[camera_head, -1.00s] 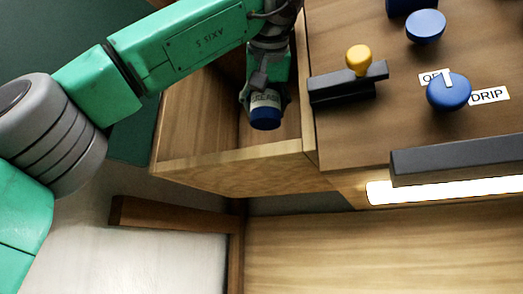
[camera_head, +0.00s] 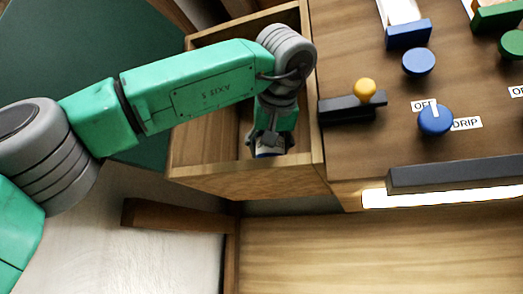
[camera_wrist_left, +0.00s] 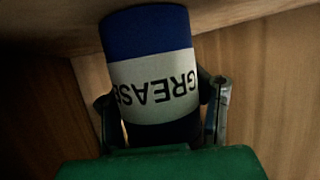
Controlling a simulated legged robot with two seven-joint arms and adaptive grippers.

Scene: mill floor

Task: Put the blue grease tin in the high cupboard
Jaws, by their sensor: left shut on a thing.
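The blue grease tin (camera_wrist_left: 148,35) has a white band lettered GREASE and fills the middle of the left wrist view. My left gripper (camera_wrist_left: 165,110) is shut on it, with a finger on each side. In the head view my left gripper (camera_head: 268,141) is inside the open wooden cupboard (camera_head: 210,178), near its front board. Only a little of the tin (camera_head: 266,152) shows there, mostly hidden by the gripper. In the wrist view the tin's blue end is close to a wooden surface; I cannot tell whether they touch. My right gripper is not in view.
Right of the cupboard is a wooden panel with a yellow-knobbed lever (camera_head: 364,90), blue knobs (camera_head: 435,119) and a dark bar over a lit strip (camera_head: 450,191). A wooden rail (camera_head: 175,215) runs below the cupboard. The cupboard's left part looks empty.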

